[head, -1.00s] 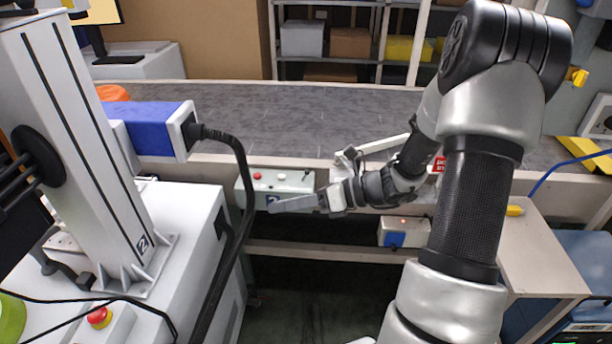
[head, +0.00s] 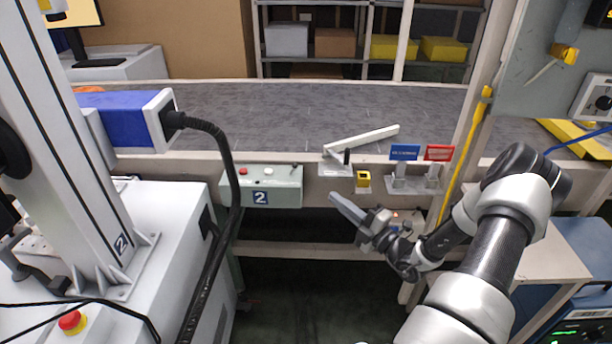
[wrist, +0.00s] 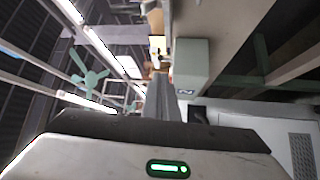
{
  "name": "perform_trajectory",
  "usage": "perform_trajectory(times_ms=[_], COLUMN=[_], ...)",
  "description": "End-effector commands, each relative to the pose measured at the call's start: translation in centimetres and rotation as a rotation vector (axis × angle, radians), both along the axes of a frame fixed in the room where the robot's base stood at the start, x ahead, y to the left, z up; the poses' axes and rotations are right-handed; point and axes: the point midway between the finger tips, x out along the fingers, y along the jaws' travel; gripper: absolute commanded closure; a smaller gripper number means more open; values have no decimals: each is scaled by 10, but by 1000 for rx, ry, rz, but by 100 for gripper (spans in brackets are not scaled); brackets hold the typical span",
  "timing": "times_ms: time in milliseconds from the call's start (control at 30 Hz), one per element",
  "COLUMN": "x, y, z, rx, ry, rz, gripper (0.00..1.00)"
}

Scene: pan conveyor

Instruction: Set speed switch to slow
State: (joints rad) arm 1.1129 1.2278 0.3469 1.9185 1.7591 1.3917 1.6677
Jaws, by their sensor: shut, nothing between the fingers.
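The pale green control box (head: 284,198) labelled "2" hangs on the front of the conveyor in the head view. On its top are a red button (head: 243,171), a white button (head: 268,171) and, at the right end, a small dark switch lever (head: 294,168). The lever is too small to tell its setting, and no speed marking is readable. My gripper (head: 334,197) is shut and empty, to the right of the box and apart from it, pointing up and left. In the wrist view the shut fingers (wrist: 160,97) show beside the box (wrist: 194,62).
The conveyor belt (head: 270,110) runs behind, with a pale diverter bar (head: 365,138) across it. A yellow sensor block (head: 363,180) and blue (head: 405,152) and red (head: 439,152) signs stand near my gripper. A thick black cable (head: 231,165) hangs left of the box.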

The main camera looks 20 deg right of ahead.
Motion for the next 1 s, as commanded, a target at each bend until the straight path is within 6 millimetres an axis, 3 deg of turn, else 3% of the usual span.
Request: perform_trajectory(times_ms=[267, 700, 1000], x=[24, 106, 128], y=[12, 45, 53], z=[3, 15, 20], rx=[-2, -4, -3], ry=[-2, -2, -1], rz=[5, 4, 3], gripper=[100, 100, 100])
